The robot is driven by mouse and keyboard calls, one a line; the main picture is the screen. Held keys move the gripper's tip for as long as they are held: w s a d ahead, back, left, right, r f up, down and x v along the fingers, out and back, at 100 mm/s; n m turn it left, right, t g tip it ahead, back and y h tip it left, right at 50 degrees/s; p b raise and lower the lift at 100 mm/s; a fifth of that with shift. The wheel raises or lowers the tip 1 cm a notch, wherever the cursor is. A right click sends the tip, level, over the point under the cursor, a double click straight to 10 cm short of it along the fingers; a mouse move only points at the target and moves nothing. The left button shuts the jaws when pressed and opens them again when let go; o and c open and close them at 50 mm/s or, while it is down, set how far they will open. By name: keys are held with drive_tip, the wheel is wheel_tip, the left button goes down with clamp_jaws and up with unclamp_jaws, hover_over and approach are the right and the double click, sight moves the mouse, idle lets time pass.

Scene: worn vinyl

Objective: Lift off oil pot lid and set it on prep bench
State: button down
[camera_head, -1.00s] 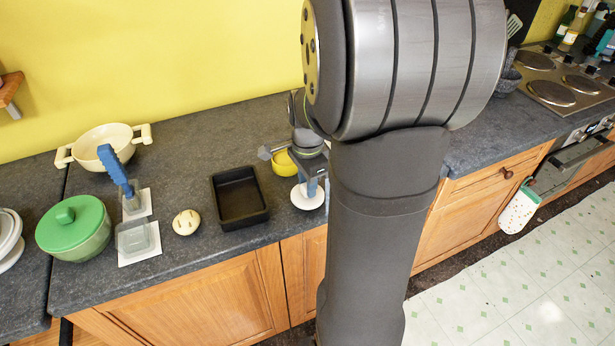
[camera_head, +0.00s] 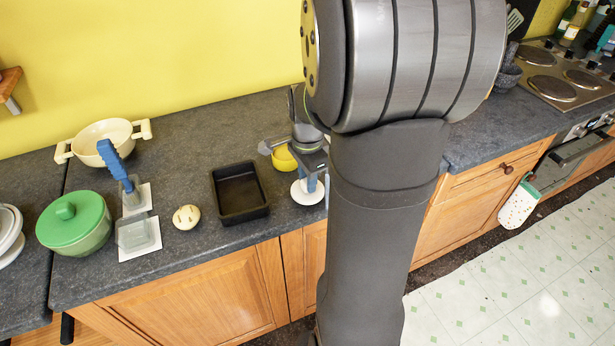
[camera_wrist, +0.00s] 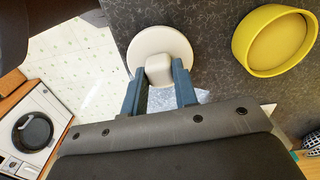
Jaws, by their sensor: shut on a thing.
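A pale round lid (camera_head: 305,196) with a blocky knob is under my gripper (camera_head: 314,184), near the counter's front edge. In the wrist view, the blue fingers of my gripper (camera_wrist: 160,82) are shut on the knob of the lid (camera_wrist: 145,42). I cannot tell whether the lid touches the counter. An open cream pot (camera_head: 88,147) with two handles stands at the back left, without a lid. A green pot (camera_head: 85,240) at the left has its green lid (camera_head: 70,217) on. The grey counter (camera_head: 190,265) runs beneath these things.
A yellow bowl (camera_head: 283,158) stands close behind the held lid. A black tray (camera_head: 256,213), a pale round item (camera_head: 186,218), a blue-handled tool (camera_head: 116,160) and a clear container (camera_head: 133,235) lie to the left. The hob (camera_head: 560,85) is far right. My arm hides the middle counter.

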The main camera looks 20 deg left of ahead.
drive_tip(key=shift+f, duration=0.6)
idle(0.7)
drive_tip(key=c, duration=1.1)
unclamp_jaws()
drive_tip(key=shift+o, duration=0.2)
drive_tip(key=shift+r, duration=4)
drive_tip(key=shift+r, duration=0.1)
wheel_tip(320, 180, up, 17)
drive_tip(key=shift+r, duration=0.15)
